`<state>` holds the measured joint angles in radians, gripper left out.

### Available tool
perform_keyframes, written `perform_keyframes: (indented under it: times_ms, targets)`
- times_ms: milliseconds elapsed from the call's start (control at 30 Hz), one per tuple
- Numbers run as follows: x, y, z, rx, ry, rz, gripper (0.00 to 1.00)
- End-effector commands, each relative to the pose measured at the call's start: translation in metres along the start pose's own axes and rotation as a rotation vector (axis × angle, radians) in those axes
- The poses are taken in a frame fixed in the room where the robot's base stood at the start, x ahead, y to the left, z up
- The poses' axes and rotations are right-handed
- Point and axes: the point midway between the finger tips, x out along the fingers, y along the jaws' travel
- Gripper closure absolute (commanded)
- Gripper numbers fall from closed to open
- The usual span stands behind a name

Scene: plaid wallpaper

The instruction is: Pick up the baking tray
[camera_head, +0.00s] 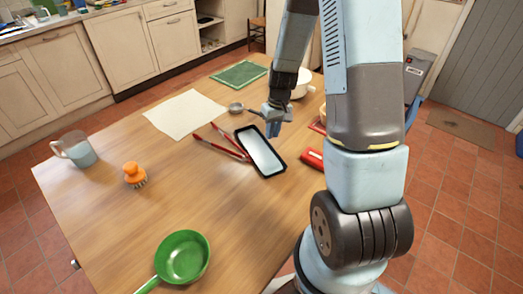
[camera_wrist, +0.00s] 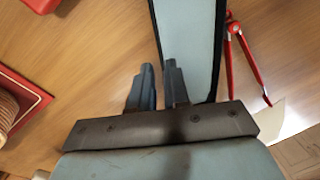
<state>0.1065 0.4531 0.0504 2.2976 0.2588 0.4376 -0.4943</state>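The baking tray (camera_head: 262,155) is a narrow rectangle with a dark rim and a pale, shiny inside. It lies on the wooden table in the head view, and its near part shows at the top of the wrist view (camera_wrist: 188,28). My gripper (camera_head: 273,129) is by the tray's far end. In the wrist view its two fingers (camera_wrist: 160,66) stand apart with a narrow gap. The tray's left rim lines up with that gap, and the right finger covers part of the tray. I cannot tell whether the fingers touch it.
Red-handled tongs (camera_head: 229,145) lie close beside the tray. A red object (camera_head: 312,158) lies to its right. A white pot (camera_head: 301,84), small metal pan (camera_head: 237,108), paper sheet (camera_head: 186,114), orange brush (camera_head: 134,174), mug (camera_head: 77,150) and green pan (camera_head: 182,257) stand around. The front middle is clear.

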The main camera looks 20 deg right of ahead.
Motion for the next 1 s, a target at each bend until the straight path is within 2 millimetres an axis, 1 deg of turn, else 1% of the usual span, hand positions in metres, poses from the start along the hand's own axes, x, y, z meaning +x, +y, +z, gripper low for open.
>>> perform_keyframes:
  times_ms: [300,400,533,767,933,1000]
  targets:
    - [0.035,0.001,-0.001,0.001,-0.003,-0.002,0.84]
    - [0.044,0.000,-0.001,0.001,-0.002,-0.002,0.84]
    - [0.050,0.001,-0.001,0.000,-0.001,-0.001,0.84]
    - [0.050,0.001,-0.001,0.000,-0.001,-0.001,0.84]
    - [0.050,0.001,-0.001,0.000,0.000,-0.001,1.00]
    - [0.050,0.001,-0.001,0.001,-0.001,-0.001,1.00]
